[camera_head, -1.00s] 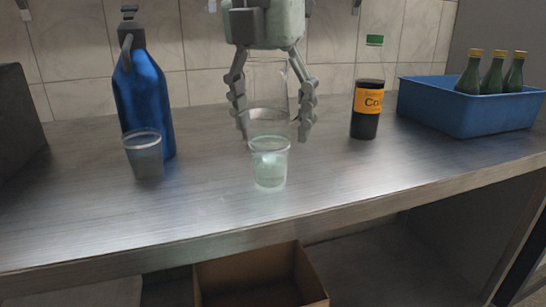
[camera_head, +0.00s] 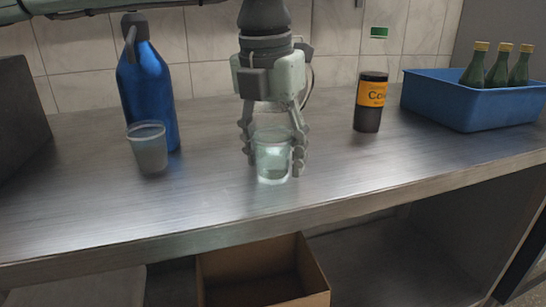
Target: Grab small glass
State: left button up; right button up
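A small clear glass (camera_head: 273,165) stands upright on the steel counter, near the middle of the head view. My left gripper (camera_head: 274,158) points down over it, with one finger on each side. The fingers appear closed in against the glass walls, and the glass still rests on the counter. The fingers cover its side edges. A second small, greyer glass (camera_head: 149,152) stands to the left in front of the blue bottle. My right gripper does not show.
A blue bottle (camera_head: 147,95) stands at the left and a dark can with an orange label (camera_head: 370,100) at the right. A blue crate (camera_head: 470,108) holds green bottles. The counter's front edge (camera_head: 250,222) is near; an open cardboard box (camera_head: 262,280) sits below.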

aim_at(271, 127)
pick_arm(q)
jog(key=c, duration=0.9)
jog(key=shift+o, duration=0.2)
jog(key=shift+r, duration=0.25)
